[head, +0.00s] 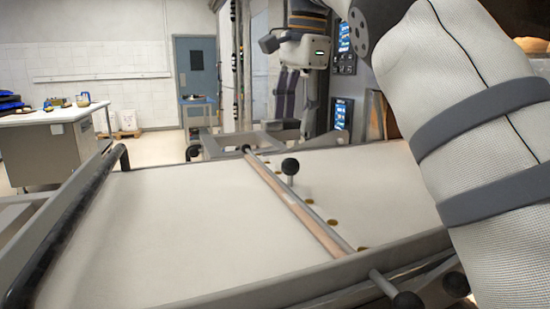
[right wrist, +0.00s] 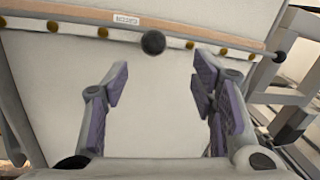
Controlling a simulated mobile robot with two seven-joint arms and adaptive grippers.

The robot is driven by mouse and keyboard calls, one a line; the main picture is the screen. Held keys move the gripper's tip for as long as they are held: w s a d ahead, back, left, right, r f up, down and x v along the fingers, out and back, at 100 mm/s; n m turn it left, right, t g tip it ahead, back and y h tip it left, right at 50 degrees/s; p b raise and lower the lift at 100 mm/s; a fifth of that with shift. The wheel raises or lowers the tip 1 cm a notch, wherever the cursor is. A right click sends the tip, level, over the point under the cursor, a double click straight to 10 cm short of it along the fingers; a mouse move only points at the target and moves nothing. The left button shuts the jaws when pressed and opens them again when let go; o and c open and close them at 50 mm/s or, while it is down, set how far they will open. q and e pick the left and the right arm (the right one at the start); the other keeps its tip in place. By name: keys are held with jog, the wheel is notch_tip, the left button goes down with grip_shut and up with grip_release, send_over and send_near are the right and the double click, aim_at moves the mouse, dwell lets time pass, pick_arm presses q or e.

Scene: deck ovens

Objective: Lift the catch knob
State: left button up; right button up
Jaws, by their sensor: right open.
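The catch knob (head: 291,166) is a black ball on a short pale stem, standing upright beside a long bar on the loader's cloth-covered deck. In the right wrist view the knob (right wrist: 153,42) shows beyond the fingertips, roughly in line with the gap between them. My right gripper (head: 294,115) hangs behind and above the knob in the head view, apart from it. In the right wrist view the gripper (right wrist: 160,80) has its purple-padded fingers spread wide with nothing between them. My left gripper is not in view.
The metal bar (head: 300,208) crosses the pale deck (head: 170,230), with brass-coloured spots alongside. A black-padded rail (head: 65,235) runs along the left. Lit control panels (head: 342,65) stand behind. A worktable (head: 45,150) is far left. The deck's left part is clear.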

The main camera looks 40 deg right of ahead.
send_over(290, 166)
jog(key=f, duration=0.4)
jog(key=shift+s+d+f, duration=0.25)
jog(key=shift+s+d, duration=0.05)
jog(key=shift+d, duration=0.1)
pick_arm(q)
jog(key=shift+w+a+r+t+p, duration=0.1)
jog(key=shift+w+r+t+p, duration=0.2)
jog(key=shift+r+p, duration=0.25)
pick_arm(e)
jog(key=f, duration=0.2)
jog(key=w+f, duration=0.1)
jog(key=f, duration=0.3)
jog(key=shift+w+d+f, duration=0.15)
jog(key=shift+w+f, duration=0.25)
jog(key=shift+c, duration=0.4)
